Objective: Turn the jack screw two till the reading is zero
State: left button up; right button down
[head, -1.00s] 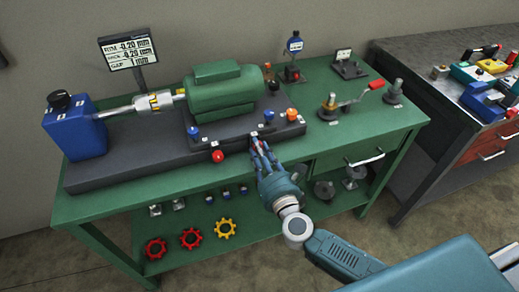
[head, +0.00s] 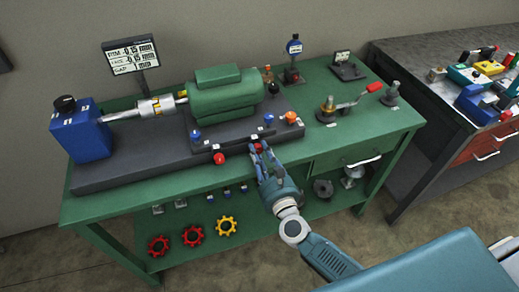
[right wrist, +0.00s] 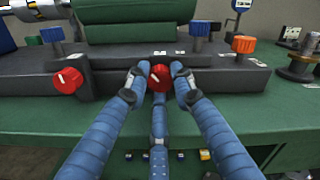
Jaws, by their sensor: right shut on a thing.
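My right gripper (head: 259,158) is shut on the right-hand red knob (right wrist: 160,77) at the front of the dark base. In the right wrist view its blue fingers close around the knob from both sides, with a third finger below. A second red knob (head: 219,159) with a white pointer line stands free to the left, also in the right wrist view (right wrist: 68,80). The display (head: 131,57) at the back left appears to read -0.15 mm on its top two lines; its last line is too small to read. My left gripper is not in view.
A green motor (head: 224,92) sits on the base, joined by a shaft to a blue unit (head: 83,135). Blue and orange knobs (head: 291,118) stand close behind the gripper. A red-handled crank (head: 350,104) is to the right. The green table's front edge is clear.

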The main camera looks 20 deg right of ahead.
jog(key=n+p, duration=0.2)
jog(key=n, duration=0.5)
jog(key=n+p, duration=0.2)
jog(key=n, duration=0.4)
jog(key=shift+n, duration=0.3)
jog(key=n+p, duration=0.2)
jog(key=n, duration=0.3)
jog(key=shift+f+n+p, duration=0.1)
jog(key=shift+n+p, duration=0.4)
jog(key=shift+n, duration=1.8)
jog(key=c, duration=1.5)
grip_release()
jog(key=shift+o, duration=0.2)
